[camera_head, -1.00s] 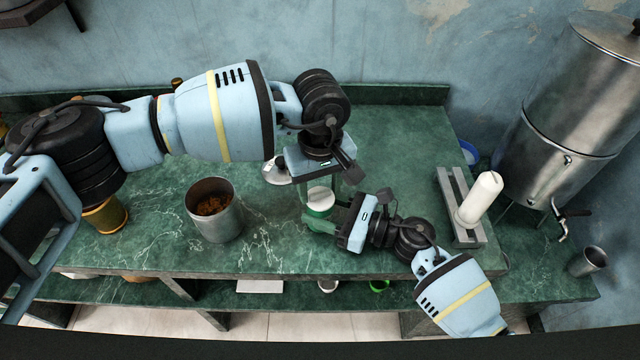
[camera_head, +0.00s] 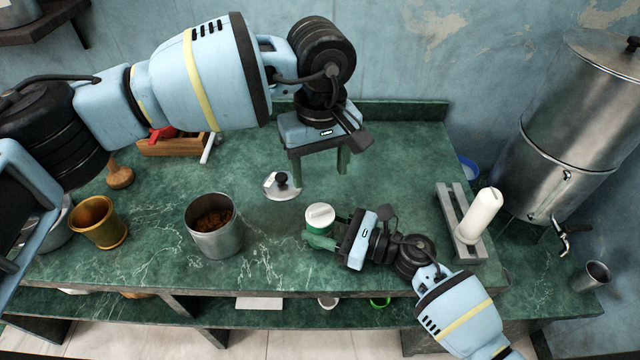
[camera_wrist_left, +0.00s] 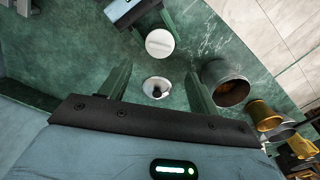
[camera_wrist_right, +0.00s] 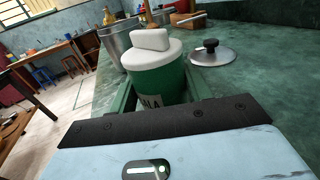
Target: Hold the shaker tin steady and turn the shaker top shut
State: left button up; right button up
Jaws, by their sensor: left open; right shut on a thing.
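The shaker tin is green with a pale label, and stands upright on the green counter; in the right wrist view its body (camera_wrist_right: 158,84) is between my right fingers. The white shaker top (camera_head: 320,214) with its raised grip bar sits on the tin; it also shows in the right wrist view (camera_wrist_right: 150,46) and the left wrist view (camera_wrist_left: 160,43). My right gripper (camera_head: 318,238) is shut on the tin from the right. My left gripper (camera_head: 318,170) is open and empty, raised above the counter behind the shaker, apart from it.
A metal pot with brown contents (camera_head: 214,240) stands left of the shaker. A metal lid with a black knob (camera_head: 282,186) lies behind it. A brass mortar (camera_head: 98,222) is far left. A white candle-like cylinder (camera_head: 480,215) on a grey stand and a large metal urn (camera_head: 570,130) are right.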

pick_arm(q)
jog(key=shift+r, duration=1.15)
pick_arm(e)
jog(key=o, duration=1.1)
jog(key=shift+d, duration=0.1)
jog(key=v, duration=1.1)
jog(key=shift+s+d, duration=0.15)
jog(key=shift+d, duration=0.25)
